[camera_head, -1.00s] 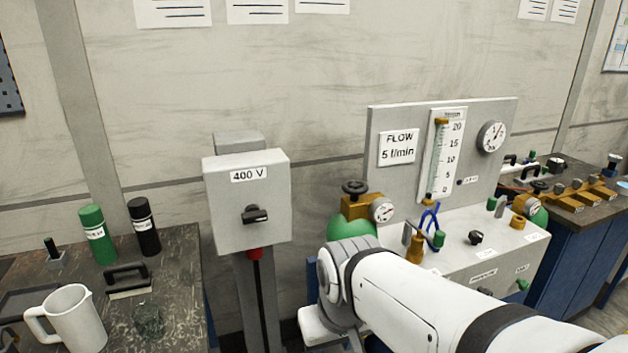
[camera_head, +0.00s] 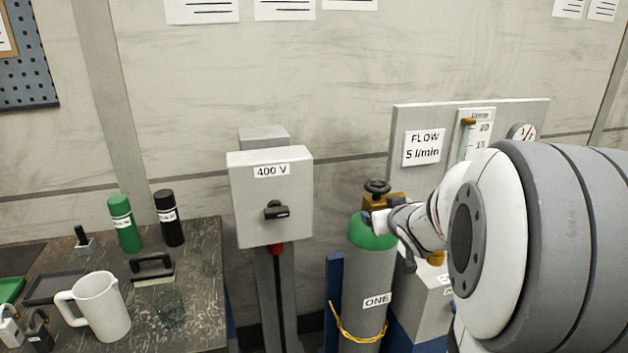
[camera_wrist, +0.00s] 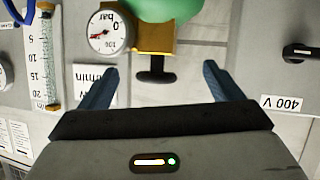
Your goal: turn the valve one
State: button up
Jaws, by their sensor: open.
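The black valve handwheel (camera_head: 377,187) sits on a brass valve body (camera_head: 382,201) atop a grey cylinder (camera_head: 366,278) with a green shoulder, labelled ONE. In the wrist view, which is upside down, the handwheel (camera_wrist: 156,77) appears between my two blue fingers. The brass body (camera_wrist: 150,40) and a round pressure gauge (camera_wrist: 109,31) show beyond it. My gripper (camera_wrist: 160,68) is open and empty. I cannot tell whether the handwheel is within finger depth. In the head view my arm comes from the right and hides part of the cylinder and the gauge.
A 400 V switch box (camera_head: 270,197) on a post stands left of the cylinder. A FLOW panel (camera_head: 400,115) with a flow tube is behind my arm. A yellow chain (camera_head: 357,336) crosses the cylinder low down. A dark bench (camera_head: 195,265) with a white jug (camera_head: 100,305) is at left.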

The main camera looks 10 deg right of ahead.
aim_at(370, 180)
jog(key=w+d+n+t+y, duration=0.1)
jog(key=y, duration=0.1)
jog(key=w+d+n+t+y, duration=0.1)
jog(key=t+y, duration=0.1)
jog(key=w+d+r+n+t+y, duration=0.1)
jog(key=d+y, duration=0.1)
jog(key=shift+w+d+t, duration=0.1)
jog(key=shift+w+t, duration=0.15)
jog(key=shift+t, duration=0.05)
jog(key=p+x, duration=0.1)
jog(key=x, duration=0.6)
jog(key=shift+w+a+r+p, duration=0.1)
jog(key=shift+w+a+p, duration=0.1)
jog(key=shift+w+p, duration=0.15)
